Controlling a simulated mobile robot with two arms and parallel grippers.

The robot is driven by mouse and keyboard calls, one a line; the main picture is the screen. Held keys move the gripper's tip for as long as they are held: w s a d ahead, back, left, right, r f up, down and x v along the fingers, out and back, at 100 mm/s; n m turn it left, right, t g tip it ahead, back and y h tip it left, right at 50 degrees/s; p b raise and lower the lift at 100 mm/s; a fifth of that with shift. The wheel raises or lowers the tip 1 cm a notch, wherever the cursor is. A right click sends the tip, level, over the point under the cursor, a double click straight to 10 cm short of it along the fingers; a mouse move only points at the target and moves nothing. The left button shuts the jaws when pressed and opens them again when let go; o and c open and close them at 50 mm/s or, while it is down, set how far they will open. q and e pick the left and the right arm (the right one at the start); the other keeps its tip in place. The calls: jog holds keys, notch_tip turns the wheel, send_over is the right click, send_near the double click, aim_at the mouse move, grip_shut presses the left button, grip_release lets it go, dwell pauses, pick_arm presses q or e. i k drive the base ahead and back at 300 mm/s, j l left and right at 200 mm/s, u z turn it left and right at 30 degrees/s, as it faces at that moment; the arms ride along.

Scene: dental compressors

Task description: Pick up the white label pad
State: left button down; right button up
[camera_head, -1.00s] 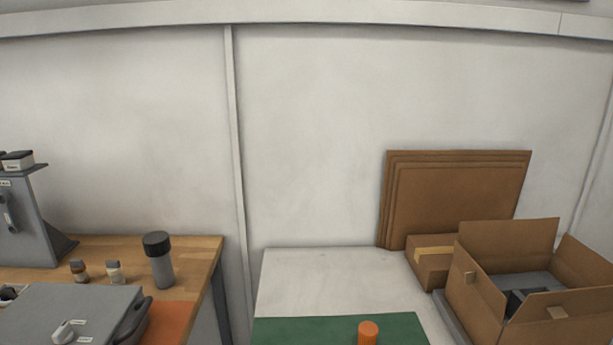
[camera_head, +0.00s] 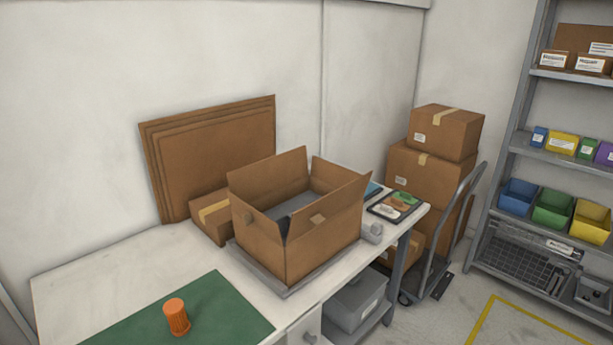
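I cannot make out a white label pad for certain in the head view. The white table (camera_head: 75,285) runs along the wall. On it are a green mat (camera_head: 225,315), an orange ribbed cylinder (camera_head: 176,317) standing on the mat, and an open cardboard box (camera_head: 270,246) on a grey plate. Right of the box lie a dark tray (camera_head: 380,209) with small green, white and orange items and a small grey object (camera_head: 373,232). The box hides part of the table behind it. Neither of my grippers is in view.
Flat cardboard sheets (camera_head: 205,150) lean on the wall behind a small closed carton (camera_head: 212,217). A hand truck (camera_head: 455,225) with stacked cartons (camera_head: 432,175) stands beyond the table. A shelf rack (camera_head: 510,160) with coloured bins is at right.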

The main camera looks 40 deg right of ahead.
aim_at(384, 209)
jog(key=z, duration=1.95)
